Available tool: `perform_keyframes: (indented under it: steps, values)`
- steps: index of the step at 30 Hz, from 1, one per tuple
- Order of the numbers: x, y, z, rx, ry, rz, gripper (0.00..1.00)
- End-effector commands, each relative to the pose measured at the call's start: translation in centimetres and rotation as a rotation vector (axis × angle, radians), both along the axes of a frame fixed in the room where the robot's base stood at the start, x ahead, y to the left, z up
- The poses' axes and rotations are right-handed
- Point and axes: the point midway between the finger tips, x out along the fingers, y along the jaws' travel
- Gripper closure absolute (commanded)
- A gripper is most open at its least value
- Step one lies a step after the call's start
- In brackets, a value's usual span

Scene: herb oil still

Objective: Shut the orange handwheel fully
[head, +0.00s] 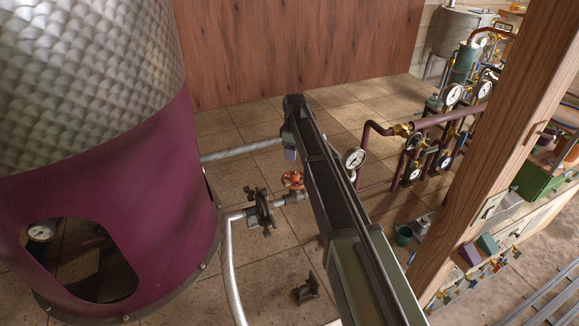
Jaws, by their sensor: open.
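The orange handwheel (292,180) is small and sits on a grey pipe valve near the floor, right of the big maroon-based still. It looks clear of contact, though my arm passes close on its right. How far it is turned cannot be told. My arm crosses the middle of the head view from the bottom up to a dark end above the handwheel.
A dark valve with a handle (262,208) sits just left of the orange handwheel. The large still (150,200) fills the left. A braided hose (229,270) runs down beside it. A wooden post (490,150) and gauged pipework (440,140) stand right. A small dark object (306,288) is on the tiles.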

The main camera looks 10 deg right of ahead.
Motion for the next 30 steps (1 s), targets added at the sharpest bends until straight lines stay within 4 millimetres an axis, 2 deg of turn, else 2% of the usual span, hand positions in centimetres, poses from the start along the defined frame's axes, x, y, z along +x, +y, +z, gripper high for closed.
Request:
perform_keyframes:
  steps: [5,12,15,19,26,30]
  values:
    - [-0.1,0.0,-2.6,0.000,0.000,-0.002,0.37]
    - [-0.1,0.0,-8.5,0.000,0.000,-0.003,0.37]
    - [-0.1,0.0,-10.3,0.000,0.000,-0.003,0.37]
    - [-0.1,0.0,-11.2,0.000,0.000,-0.003,0.37]
    - [-0.1,0.0,-10.8,0.000,0.000,-0.003,0.37]
    - [-0.1,0.0,-10.8,0.000,0.000,-0.004,0.57]
